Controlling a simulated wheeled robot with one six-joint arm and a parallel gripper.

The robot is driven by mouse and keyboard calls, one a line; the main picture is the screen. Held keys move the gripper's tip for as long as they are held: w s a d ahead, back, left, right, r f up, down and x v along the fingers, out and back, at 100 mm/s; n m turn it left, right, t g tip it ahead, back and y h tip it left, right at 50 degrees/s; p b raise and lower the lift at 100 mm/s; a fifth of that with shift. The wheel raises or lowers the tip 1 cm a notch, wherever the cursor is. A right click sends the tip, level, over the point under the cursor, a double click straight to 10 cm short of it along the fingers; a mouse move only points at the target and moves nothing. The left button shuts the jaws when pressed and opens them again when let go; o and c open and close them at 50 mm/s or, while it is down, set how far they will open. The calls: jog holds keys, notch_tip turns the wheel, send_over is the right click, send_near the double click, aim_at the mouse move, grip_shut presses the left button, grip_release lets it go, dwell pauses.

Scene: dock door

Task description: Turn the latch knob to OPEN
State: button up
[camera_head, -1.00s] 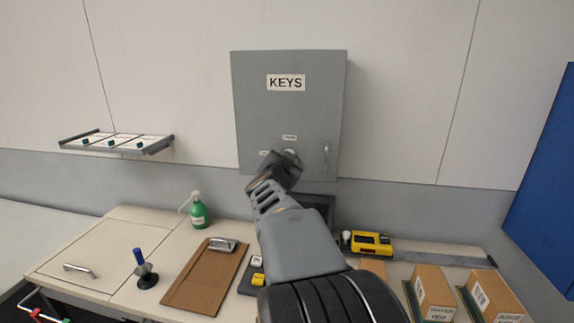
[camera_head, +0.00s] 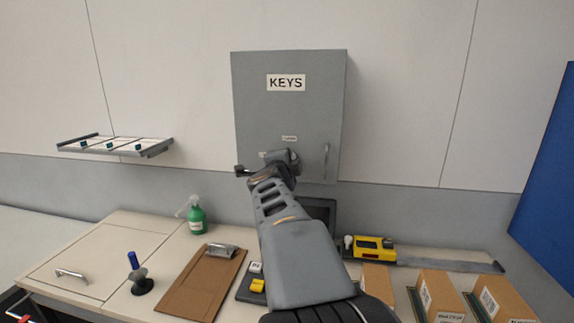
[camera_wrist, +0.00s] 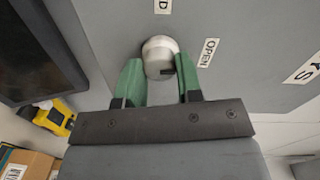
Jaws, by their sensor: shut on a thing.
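The latch knob (camera_wrist: 158,45) is a round silver knob on the front of the grey key cabinet (camera_head: 289,110). In the wrist view my gripper (camera_wrist: 160,66) has its two green fingers on either side of the knob, shut on it. A dark mark shows on the knob's lower side, partly in shadow. The OPEN label (camera_wrist: 208,53) lies right of the knob in the wrist view. Another label, ending in D (camera_wrist: 163,5), is cut off at the top edge. In the head view my gripper (camera_head: 281,158) hides the knob.
The cabinet's upright handle (camera_head: 326,160) is just right of my gripper. Below, the bench holds a green spray bottle (camera_head: 196,217), a clipboard (camera_head: 200,285), a yellow device (camera_head: 371,247) and several cardboard boxes (camera_head: 438,295). A small wall rack (camera_head: 115,146) hangs at left.

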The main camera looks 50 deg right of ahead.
jog(key=shift+m, duration=0.4)
dwell(0.3)
jog(key=o, duration=0.7)
jog(key=shift+w+a, duration=0.15)
jog(key=shift+o, duration=1.2)
jog(key=v, duration=1.3)
jog(key=shift+s+a+p, duration=0.3)
jog(key=shift+p, duration=0.1)
jog(key=shift+r, duration=0.1)
